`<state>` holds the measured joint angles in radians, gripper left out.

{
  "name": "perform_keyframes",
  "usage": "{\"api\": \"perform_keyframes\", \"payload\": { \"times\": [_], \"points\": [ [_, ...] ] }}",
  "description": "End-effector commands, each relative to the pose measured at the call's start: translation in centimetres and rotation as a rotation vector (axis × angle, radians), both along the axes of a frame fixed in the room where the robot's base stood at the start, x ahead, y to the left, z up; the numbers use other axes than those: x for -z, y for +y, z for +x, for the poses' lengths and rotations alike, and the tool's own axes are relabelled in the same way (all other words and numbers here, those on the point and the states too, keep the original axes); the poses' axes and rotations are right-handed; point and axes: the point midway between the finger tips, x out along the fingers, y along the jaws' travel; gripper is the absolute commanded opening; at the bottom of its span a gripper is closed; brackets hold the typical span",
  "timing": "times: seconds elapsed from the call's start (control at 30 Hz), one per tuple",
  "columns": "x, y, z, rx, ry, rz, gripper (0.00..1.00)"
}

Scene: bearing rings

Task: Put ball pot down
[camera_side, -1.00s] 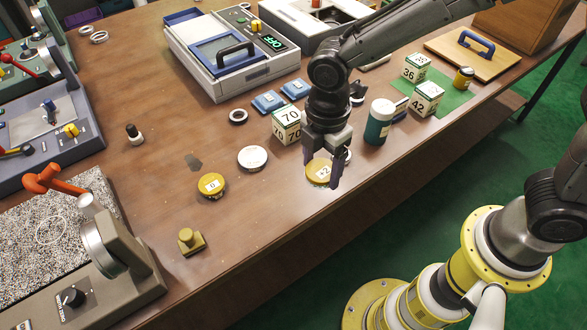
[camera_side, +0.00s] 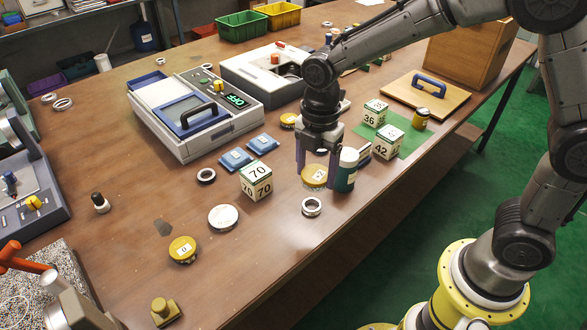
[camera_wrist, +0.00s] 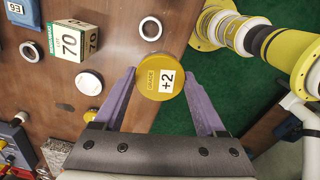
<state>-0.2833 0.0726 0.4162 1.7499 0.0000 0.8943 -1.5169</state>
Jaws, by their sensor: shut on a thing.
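The ball pot (camera_side: 314,177) is a round yellow tin whose white label reads +2 in the wrist view (camera_wrist: 159,77). My gripper (camera_side: 316,172) points down with its purple fingers on both sides of this pot. In the wrist view my gripper (camera_wrist: 160,85) is closed around the pot's sides. The pot appears near the table's front edge, just left of a teal bottle with a white cap (camera_side: 345,172). I cannot tell whether its underside touches the table.
A metal ring (camera_side: 312,207) lies in front of the pot. A 70 box (camera_side: 257,181), a white round lid (camera_side: 223,217) and a yellow tin marked 0 (camera_side: 182,249) stand to the left. Boxes 36 and 42 (camera_side: 388,141) are to the right. Bare table lies around the ring.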

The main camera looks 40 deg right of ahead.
Motion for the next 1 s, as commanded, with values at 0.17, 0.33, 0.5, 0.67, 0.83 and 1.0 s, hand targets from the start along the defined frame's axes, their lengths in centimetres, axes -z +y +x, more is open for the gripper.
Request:
{"api": "perform_keyframes", "payload": {
  "times": [0.17, 0.33, 0.5, 0.67, 0.83, 1.0],
  "points": [
    [0.3, -5.9, 2.7, 0.122, 0.000, 0.000, 0.09],
    [0.6, -9.1, 3.2, 0.206, 0.005, -0.001, 0.09],
    [1.3, -10.0, 4.3, 0.230, 0.009, -0.001, 0.09],
    [2.7, -9.9, 7.5, 0.230, 0.009, -0.001, 0.09],
    [4.3, -9.8, 11.0, 0.230, 0.008, -0.001, 0.09],
    [6.8, -9.8, 13.8, 0.229, 0.011, -0.002, 0.09]
  ]
}}
